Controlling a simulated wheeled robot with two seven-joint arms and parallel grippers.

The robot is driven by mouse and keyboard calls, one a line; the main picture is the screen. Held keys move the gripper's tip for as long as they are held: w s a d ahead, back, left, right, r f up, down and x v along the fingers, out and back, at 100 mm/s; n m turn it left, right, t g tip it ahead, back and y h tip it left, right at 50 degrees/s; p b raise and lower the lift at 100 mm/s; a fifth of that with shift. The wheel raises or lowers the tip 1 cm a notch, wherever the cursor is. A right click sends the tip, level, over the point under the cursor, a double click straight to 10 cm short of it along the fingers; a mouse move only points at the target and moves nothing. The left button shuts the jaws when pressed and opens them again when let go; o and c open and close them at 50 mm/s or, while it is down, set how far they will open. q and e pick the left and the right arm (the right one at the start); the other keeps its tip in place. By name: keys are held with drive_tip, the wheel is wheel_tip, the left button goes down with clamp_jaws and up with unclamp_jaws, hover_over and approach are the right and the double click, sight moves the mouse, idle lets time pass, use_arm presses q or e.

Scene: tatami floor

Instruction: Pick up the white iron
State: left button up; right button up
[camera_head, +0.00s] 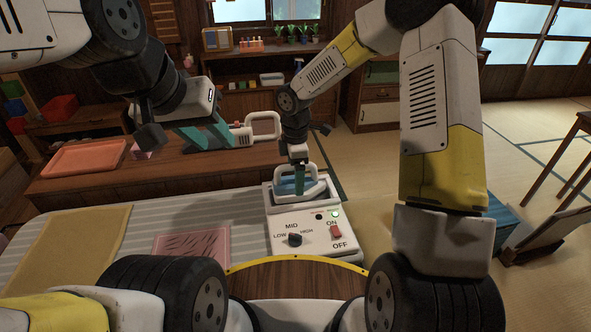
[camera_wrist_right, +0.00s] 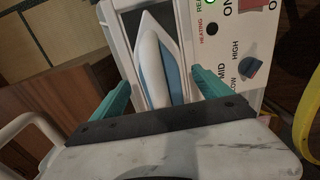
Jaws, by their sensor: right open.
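The white iron (camera_head: 312,189) sits in the open top of a white control box (camera_head: 290,228). In the right wrist view the iron (camera_wrist_right: 148,62) shows its pointed white body with a blue side, lying in the box's recess. My right gripper (camera_head: 298,178) is above it, with its teal fingers (camera_wrist_right: 160,90) apart on either side of the iron. I cannot tell whether they touch it. The rear of the iron is hidden behind the gripper in the wrist view. My left gripper (camera_head: 216,140) is over the wooden table, with its teal fingers apart and nothing seen between them.
The box has a MID/LOW/HIGH dial (camera_head: 295,240) and a red ON/OFF switch (camera_head: 336,231). A white looped handle (camera_head: 264,124) shows just right of my left gripper. A pink tray (camera_head: 85,158), a yellow cloth (camera_head: 75,245) and a pink cloth (camera_head: 190,246) lie on the left.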

drive_tip(key=shift+f, duration=0.15)
drive_tip(key=c, duration=1.9)
clamp_jaws()
drive_tip(key=shift+r, duration=1.25)
drive_tip(key=shift+s+a+r, duration=0.2)
drive_tip(key=shift+a+r, duration=0.15)
drive_tip(key=shift+r, duration=0.3)
drive_tip(key=s+a+r, duration=0.1)
drive_tip(key=s+a, duration=0.7)
drive_tip(key=a, duration=0.4)
drive_tip(key=shift+s+a+r, duration=0.15)
drive_tip(key=shift+s+a, duration=0.1)
drive_tip(key=shift+s, duration=0.1)
